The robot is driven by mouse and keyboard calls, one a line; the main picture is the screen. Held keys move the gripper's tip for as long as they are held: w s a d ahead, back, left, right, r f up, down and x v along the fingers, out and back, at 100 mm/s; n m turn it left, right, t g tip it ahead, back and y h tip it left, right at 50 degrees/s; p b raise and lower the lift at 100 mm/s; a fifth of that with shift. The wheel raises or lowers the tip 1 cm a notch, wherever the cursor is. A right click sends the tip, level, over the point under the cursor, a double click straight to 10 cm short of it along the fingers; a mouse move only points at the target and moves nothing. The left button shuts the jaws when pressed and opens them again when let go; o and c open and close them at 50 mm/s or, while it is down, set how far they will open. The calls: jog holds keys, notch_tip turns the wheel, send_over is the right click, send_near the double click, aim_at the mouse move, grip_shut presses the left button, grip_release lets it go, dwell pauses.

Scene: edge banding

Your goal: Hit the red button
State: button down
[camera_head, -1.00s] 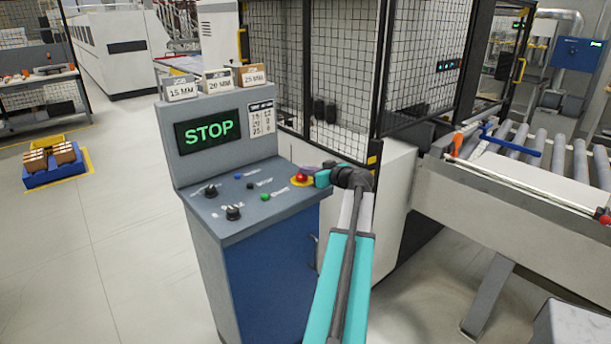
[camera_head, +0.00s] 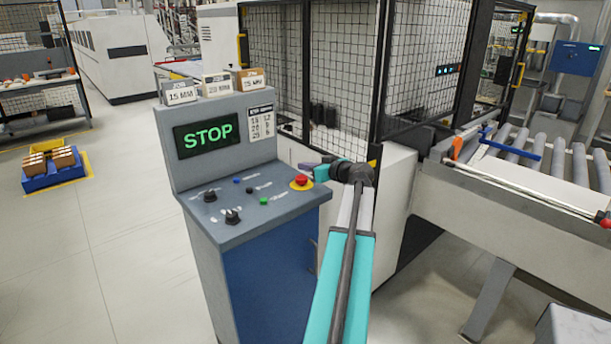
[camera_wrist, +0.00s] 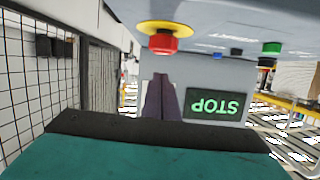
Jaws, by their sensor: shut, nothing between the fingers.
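The red button (camera_head: 301,180) is a mushroom head on a yellow base at the right side of the grey control panel (camera_head: 282,207). In the wrist view, which looks upside down, the red button (camera_wrist: 163,44) sits at the top centre, above the fingers. My gripper (camera_head: 304,166) shows small behind the button, near the panel's back right edge. Its dark fingers (camera_wrist: 162,82) are shut and empty, and they look apart from the button. The screen (camera_head: 207,134) reads STOP in green.
Black knobs (camera_head: 232,216) and small blue, black and green buttons share the panel. Labelled boxes (camera_head: 216,85) stand on top of the console. A mesh guard (camera_head: 345,70) rises behind my gripper. A roller conveyor (camera_head: 545,155) is at the right.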

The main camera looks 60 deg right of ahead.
jog(key=r+b+v, duration=0.1)
jog(key=b+v, duration=0.1)
jog(key=v, duration=0.8)
jog(key=shift+b, duration=0.35)
jog(key=shift+s+d+f, duration=0.1)
jog(key=shift+d, duration=0.05)
dwell(0.3)
